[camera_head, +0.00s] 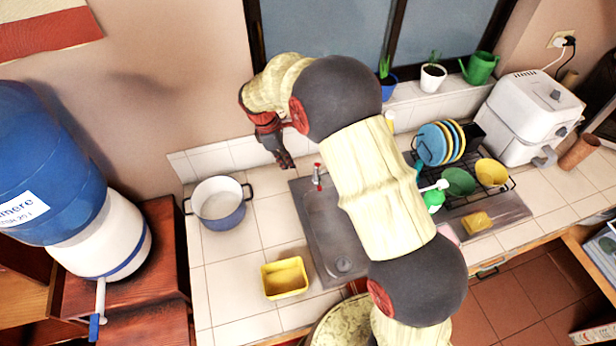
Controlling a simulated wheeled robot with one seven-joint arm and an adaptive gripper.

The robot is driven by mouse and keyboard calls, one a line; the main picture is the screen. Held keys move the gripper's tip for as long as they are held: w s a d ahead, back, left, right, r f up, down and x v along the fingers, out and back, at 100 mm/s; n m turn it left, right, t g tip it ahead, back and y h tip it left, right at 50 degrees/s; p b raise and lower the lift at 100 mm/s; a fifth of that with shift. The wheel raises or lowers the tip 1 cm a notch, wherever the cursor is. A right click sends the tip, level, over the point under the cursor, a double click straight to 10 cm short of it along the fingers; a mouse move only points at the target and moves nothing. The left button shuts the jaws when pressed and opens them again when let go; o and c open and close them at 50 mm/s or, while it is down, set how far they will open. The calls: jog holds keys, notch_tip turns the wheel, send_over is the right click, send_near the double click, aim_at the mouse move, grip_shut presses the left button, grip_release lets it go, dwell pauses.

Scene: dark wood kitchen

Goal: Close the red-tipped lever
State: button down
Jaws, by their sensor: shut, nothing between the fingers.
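The faucet (317,178) stands at the back left edge of the metal sink (324,238), with a small red tip on top that is likely its lever. Whether the lever is open or closed is too small to tell. My gripper (286,163) is shut and empty, pointing down just left of and behind the faucet, apart from it in this view. My arm covers the right part of the sink.
A blue and white pot (222,208) stands on the tiled counter left of the sink, and a yellow container (285,279) in front of it. A dish rack with plates (432,144) is to the right. A large blue water jug (50,150) stands far left.

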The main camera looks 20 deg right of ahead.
aim_at(318, 177)
jog(key=s+d+f, duration=0.1)
jog(key=d+f, duration=0.5)
jog(key=f, duration=0.3)
jog(key=shift+s+d+f+p, duration=0.15)
jog(key=shift+s+f+p, duration=0.05)
jog(key=shift+f+p, duration=0.15)
